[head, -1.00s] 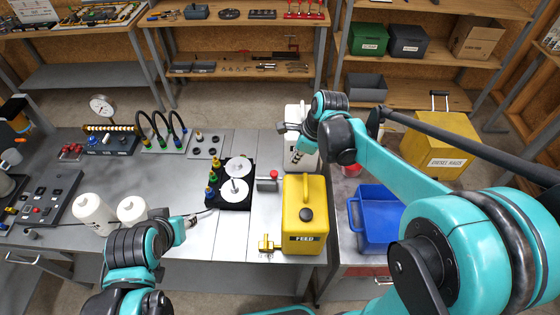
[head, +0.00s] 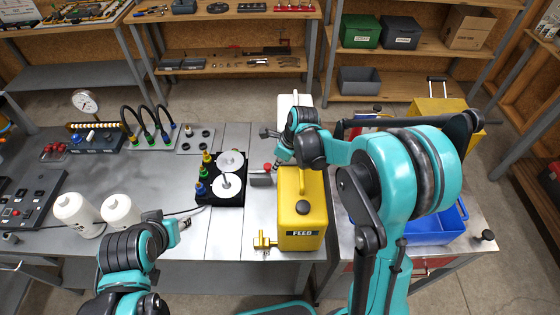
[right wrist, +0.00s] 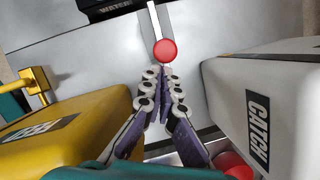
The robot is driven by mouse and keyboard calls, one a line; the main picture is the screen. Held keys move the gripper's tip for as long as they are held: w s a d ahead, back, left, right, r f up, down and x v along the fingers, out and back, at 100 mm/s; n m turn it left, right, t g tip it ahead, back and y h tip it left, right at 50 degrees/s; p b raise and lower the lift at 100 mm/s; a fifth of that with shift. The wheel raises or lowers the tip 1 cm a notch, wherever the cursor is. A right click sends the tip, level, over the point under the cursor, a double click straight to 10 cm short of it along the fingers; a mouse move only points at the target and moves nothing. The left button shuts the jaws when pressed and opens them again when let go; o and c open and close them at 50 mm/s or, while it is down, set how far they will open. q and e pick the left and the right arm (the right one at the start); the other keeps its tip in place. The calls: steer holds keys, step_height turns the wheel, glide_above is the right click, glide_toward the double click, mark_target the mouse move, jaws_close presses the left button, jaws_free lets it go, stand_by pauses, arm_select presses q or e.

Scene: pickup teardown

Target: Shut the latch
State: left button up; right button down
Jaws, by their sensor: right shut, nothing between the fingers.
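The latch shows as a metal piece with a red knob (head: 267,167) on the bench, just behind and left of the yellow FEED container (head: 302,212). In the right wrist view the red knob (right wrist: 165,51) sits on the end of a flat pale lever (right wrist: 154,20). My right gripper (head: 280,157) is shut and empty, with its fingertips right at the knob; I cannot tell if they touch. The fingers also show in the right wrist view (right wrist: 161,76). My left gripper (head: 184,223) hangs over the front of the bench, away from the latch; its jaws are too small to read.
A white CATCH container (right wrist: 262,100) stands opposite the yellow one, leaving a narrow gap around my right fingers. A black stand with white discs (head: 228,182) is left of the latch. Two white bottles (head: 76,212) stand front left. A blue bin (head: 440,228) is at right.

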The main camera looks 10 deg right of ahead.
steer(key=shift+f, duration=0.15)
steer(key=shift+a, duration=0.1)
steer(key=a, duration=0.4)
steer(key=shift+w, duration=0.4)
steer(key=shift+d, duration=0.1)
